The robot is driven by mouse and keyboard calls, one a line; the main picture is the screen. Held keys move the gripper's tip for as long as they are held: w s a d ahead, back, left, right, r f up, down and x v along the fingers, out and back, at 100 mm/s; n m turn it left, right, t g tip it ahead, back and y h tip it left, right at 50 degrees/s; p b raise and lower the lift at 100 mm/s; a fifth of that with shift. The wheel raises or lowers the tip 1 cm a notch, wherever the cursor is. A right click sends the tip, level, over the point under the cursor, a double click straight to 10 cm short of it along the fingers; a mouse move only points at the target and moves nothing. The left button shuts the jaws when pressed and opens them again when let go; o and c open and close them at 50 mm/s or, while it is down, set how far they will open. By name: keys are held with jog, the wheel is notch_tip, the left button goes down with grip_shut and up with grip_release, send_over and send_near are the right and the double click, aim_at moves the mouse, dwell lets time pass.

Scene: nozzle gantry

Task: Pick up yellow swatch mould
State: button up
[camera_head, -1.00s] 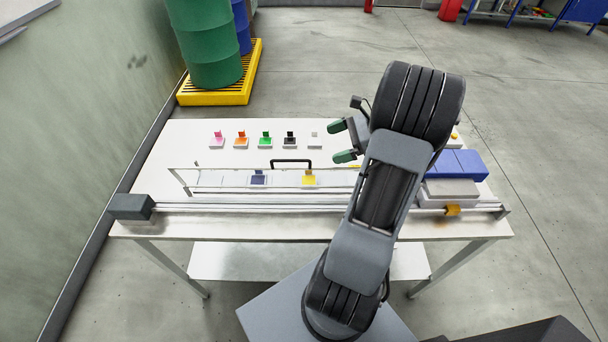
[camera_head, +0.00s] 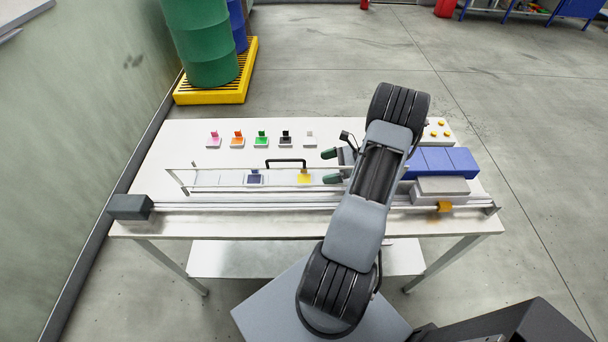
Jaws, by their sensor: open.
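The yellow swatch mould (camera_head: 304,178) sits on the table behind the front rail, just right of the dark blue mould (camera_head: 255,178). My gripper (camera_head: 330,166) is open and empty, its two green-tipped fingers pointing left. It is a little to the right of the yellow mould and apart from it. My arm comes up from the front and hides part of the table to the right of the gripper.
A black handle (camera_head: 287,162) stands behind the moulds. A thin rail frame (camera_head: 186,192) surrounds their row. Blue blocks (camera_head: 448,161) and a grey block (camera_head: 442,186) are at the right. The back-left tabletop is clear.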

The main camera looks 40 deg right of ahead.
jog(key=shift+p+x, duration=0.9)
jog(key=shift+x, duration=2.4)
jog(key=shift+s, duration=0.1)
jog(key=shift+c, duration=0.2)
jog(key=c, duration=0.9)
